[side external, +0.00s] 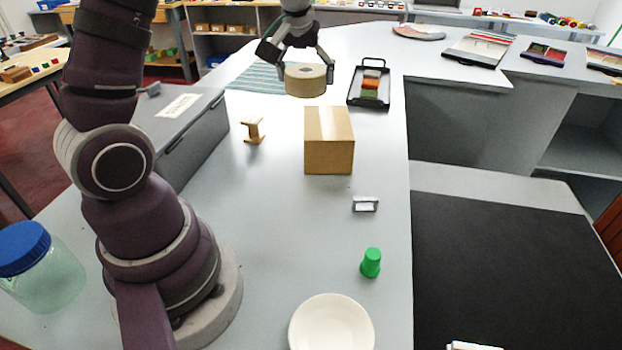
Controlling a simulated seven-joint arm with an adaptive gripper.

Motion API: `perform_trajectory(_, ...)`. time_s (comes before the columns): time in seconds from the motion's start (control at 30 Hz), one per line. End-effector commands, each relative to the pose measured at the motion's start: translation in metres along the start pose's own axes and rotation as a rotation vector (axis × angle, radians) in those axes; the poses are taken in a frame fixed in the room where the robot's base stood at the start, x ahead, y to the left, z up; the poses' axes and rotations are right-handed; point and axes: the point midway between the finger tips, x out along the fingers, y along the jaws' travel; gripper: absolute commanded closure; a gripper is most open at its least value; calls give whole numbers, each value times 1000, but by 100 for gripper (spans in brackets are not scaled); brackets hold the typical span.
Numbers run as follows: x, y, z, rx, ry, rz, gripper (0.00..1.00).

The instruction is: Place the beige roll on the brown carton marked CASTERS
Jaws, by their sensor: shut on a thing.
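The beige roll (306,82) is a short, wide cylinder with a small dark hole in its top. My gripper (305,72) is shut on it, with a finger at each side. The roll appears held in the air behind the brown carton; its exact height is hard to tell. The brown carton (329,147) stands closed on the counter, with a paler tape strip along its top. No CASTERS marking is readable on the faces that show. The carton's top is bare.
Near the carton are a wooden spool (253,130), a black-framed tray (369,88) and a small metal piece (365,204). A green cup (371,263) and a white bowl (331,324) stand at the front. A grey box (183,131) is left.

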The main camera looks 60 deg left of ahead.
Motion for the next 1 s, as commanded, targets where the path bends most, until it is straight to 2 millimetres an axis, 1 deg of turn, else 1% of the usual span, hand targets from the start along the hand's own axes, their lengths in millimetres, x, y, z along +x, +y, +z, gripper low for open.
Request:
perform_trajectory(0.07,-8,0,8,-2,-2,4,60)
perform_trajectory(0.17,-11,-3,35,-6,-8,7,60)
perform_trajectory(0.2,-12,-5,48,-7,-10,8,60)
perform_trajectory(0.3,-12,-11,78,-6,-6,8,60)
perform_trajectory(0.4,-11,-19,103,-1,-3,6,60)
perform_trajectory(0.53,-10,-25,120,1,2,3,60)
perform_trajectory(0.6,-7,-24,118,1,1,1,60)
perform_trajectory(0.67,0,-20,108,0,0,0,60)
perform_trajectory(0.9,33,5,48,0,-1,-1,60)
perform_trajectory(1.0,45,15,26,1,0,0,60)
